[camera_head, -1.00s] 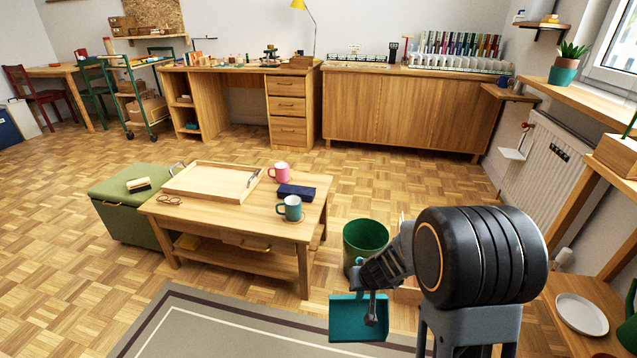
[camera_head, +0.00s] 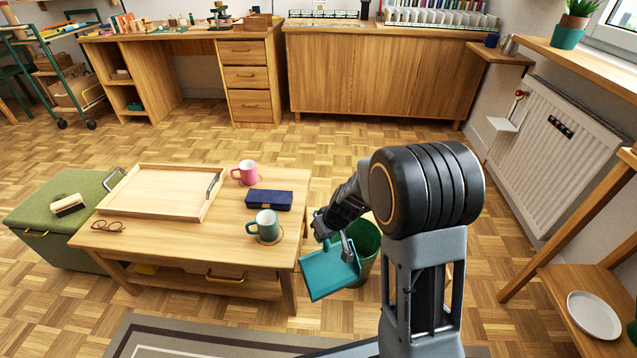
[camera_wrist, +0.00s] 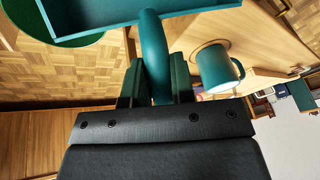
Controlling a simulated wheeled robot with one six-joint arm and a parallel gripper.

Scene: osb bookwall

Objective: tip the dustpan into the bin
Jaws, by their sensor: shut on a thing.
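The teal dustpan (camera_head: 330,269) is in my gripper (camera_head: 334,232), which is shut on its handle. In the wrist view the handle (camera_wrist: 154,60) runs between the two fingers (camera_wrist: 155,88), and the pan spreads out beyond them. The pan is tilted in the head view; whether anything lies in it I cannot tell. The green bin (camera_head: 368,247) stands on the floor, right of the coffee table, partly hidden behind the dustpan and my arm. The pan overlaps the bin's left front side in the head view. The bin's rim (camera_wrist: 75,40) shows at the upper left of the wrist view.
The coffee table (camera_head: 222,235) is close left of the dustpan. It bears a wooden tray (camera_head: 150,205), a teal mug (camera_head: 264,224), a pink mug (camera_head: 246,172) and a dark blue case (camera_head: 269,200). A wooden shelf with a white plate (camera_head: 594,315) is at right.

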